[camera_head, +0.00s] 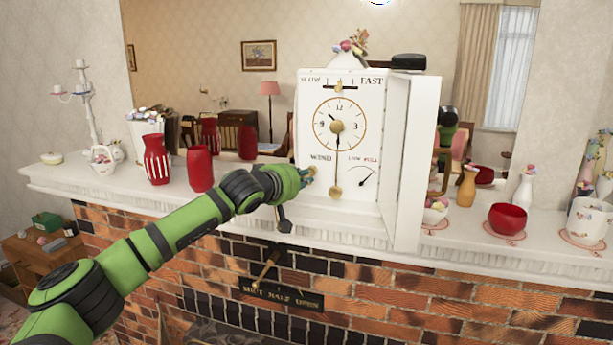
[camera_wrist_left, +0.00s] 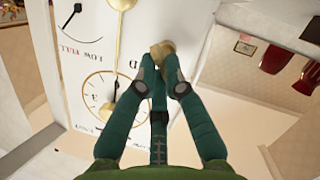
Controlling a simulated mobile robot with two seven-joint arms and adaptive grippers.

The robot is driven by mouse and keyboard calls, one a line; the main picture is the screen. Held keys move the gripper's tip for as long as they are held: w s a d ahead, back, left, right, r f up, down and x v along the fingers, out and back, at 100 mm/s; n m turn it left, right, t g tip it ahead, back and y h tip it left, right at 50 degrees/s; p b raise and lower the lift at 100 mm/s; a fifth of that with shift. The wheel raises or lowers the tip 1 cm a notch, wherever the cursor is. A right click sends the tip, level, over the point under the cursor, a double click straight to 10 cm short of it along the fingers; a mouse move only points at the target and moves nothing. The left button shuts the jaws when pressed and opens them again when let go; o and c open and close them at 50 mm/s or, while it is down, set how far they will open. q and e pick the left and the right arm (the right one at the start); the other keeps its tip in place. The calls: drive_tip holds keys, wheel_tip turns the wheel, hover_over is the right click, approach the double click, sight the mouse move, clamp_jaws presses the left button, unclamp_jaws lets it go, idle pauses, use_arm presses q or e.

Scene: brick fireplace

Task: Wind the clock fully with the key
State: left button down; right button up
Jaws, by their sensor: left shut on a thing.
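The white clock (camera_head: 340,105) stands on the mantel, its white side door (camera_head: 409,165) swung open to the right. My left gripper (camera_head: 306,177) is at the clock's lower left, by the WIND label. In the left wrist view its fingers (camera_wrist_left: 162,70) are shut on a brass piece, seemingly the key (camera_wrist_left: 162,48), against the clock face. My right gripper is not in view.
Red vases (camera_head: 200,168) stand left of the clock. A red bowl (camera_head: 507,219), a white cup (camera_head: 588,220) and small vases stand to the right. Below the mantel (camera_head: 450,240), a brass-handled lever (camera_head: 266,268) and a dark plaque (camera_head: 280,297) are on the brick front.

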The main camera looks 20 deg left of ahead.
use_arm(q)
drive_tip(key=shift+f+m+y, duration=0.2)
drive_tip(key=shift+m+y, duration=0.3)
drive_tip(key=shift+m, duration=0.3)
drive_tip(key=shift+f+m+g, duration=0.15)
drive_tip(key=shift+m+g, duration=0.15)
drive_tip(key=shift+m, duration=0.3)
drive_tip(key=shift+d+m+y, duration=0.1)
drive_tip(key=shift+m+y, duration=0.7)
drive_tip(key=shift+m, duration=0.2)
drive_tip(key=c, duration=1.4)
unclamp_jaws()
drive_tip(key=shift+o, duration=0.8)
drive_tip(key=shift+w, duration=0.2)
drive_tip(key=shift+w+f, duration=0.1)
drive_tip(key=shift+w, duration=0.2)
drive_tip(key=o, duration=0.4)
drive_tip(key=shift+s, duration=0.1)
drive_tip(key=shift+c, duration=0.2)
drive_tip(key=shift+o, duration=0.5)
drive_tip(key=shift+s+r, duration=0.2)
drive_tip(key=shift+r, duration=0.1)
